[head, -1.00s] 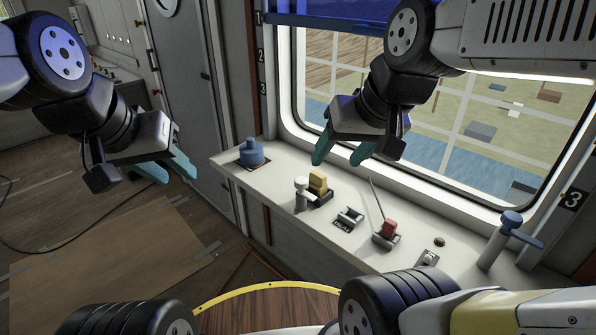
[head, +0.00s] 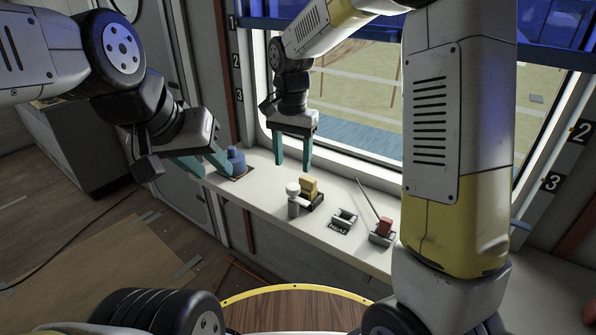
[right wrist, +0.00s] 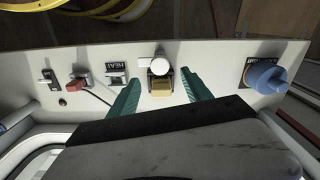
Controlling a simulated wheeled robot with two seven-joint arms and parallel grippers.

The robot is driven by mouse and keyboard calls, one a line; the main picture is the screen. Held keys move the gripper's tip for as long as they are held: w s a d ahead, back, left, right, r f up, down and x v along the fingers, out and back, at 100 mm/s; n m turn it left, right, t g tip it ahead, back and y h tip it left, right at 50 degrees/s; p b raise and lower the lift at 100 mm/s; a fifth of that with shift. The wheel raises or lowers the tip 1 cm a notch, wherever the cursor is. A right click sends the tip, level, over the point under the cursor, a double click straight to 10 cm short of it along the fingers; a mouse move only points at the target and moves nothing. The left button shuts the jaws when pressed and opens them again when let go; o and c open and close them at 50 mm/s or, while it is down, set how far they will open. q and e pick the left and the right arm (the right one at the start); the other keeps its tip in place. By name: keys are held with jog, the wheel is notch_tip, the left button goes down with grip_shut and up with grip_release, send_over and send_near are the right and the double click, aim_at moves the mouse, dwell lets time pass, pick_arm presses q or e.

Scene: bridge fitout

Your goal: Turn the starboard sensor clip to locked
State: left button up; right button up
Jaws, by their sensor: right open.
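No part here is clearly marked as the starboard sensor clip, so I cannot tell which one it is. On the white ledge, a yellow block (head: 309,186) sits in a dark holder beside a white round-topped post (head: 292,198). Both also show in the right wrist view, the yellow block (right wrist: 161,88) and the post (right wrist: 160,66). My right gripper (head: 293,163) is open, points down and is empty; in its wrist view the yellow block lies between the fingertips in the picture. My left gripper (head: 214,174) is open and empty, near the blue knob (head: 236,163) at the ledge's left end.
A HEAT switch (head: 343,219) and a red block (head: 384,229) beside a thin rod stand further right on the ledge (head: 262,192). A small switch (right wrist: 48,76) shows in the wrist view. The window stands behind; my right arm hides the ledge's right end.

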aim_at(293, 187)
notch_tip(293, 187, down, 7)
jog(key=shift+f, duration=0.15)
dwell(0.4)
grip_shut()
